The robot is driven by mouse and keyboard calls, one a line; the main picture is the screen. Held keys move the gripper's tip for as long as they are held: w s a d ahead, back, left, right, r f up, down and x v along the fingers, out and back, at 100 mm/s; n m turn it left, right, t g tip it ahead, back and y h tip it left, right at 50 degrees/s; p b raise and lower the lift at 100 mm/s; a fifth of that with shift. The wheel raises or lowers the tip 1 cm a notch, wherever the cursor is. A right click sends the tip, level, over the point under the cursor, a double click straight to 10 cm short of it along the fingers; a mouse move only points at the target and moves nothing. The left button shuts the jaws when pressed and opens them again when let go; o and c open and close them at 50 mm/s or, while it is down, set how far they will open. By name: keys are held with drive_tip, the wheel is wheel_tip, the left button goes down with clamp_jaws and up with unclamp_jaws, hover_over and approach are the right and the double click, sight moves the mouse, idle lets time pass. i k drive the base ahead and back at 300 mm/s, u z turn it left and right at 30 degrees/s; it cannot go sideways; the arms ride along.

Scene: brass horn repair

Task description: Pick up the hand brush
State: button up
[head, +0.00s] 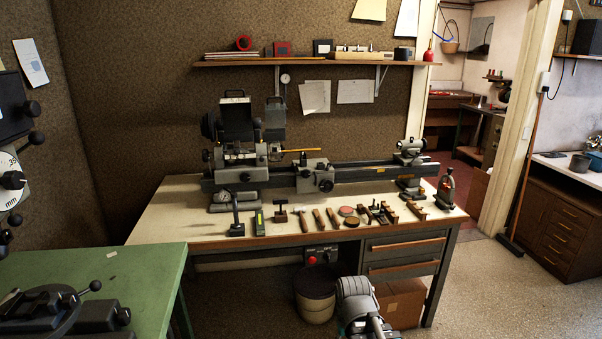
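I cannot pick out the hand brush for certain at this size. A row of small tools lies along the front of the workbench (170,222). A short wooden piece (416,210) at the right end of this row could be the brush, but its bristles are not clear. Several wooden-handled tools (318,219) lie near the middle of the row. Part of my arm (357,302) shows at the bottom, in front of the bench and well short of the tools. My gripper's fingers do not show.
A lathe (345,176) fills the back of the bench. A green table (130,265) stands at the left front. A broom (527,150) leans by the doorway. Floor at right is clear.

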sight(361, 209)
drive_tip(key=z, duration=0.25)
drive_tip(key=i, duration=1.55)
drive_tip(key=z, duration=0.2)
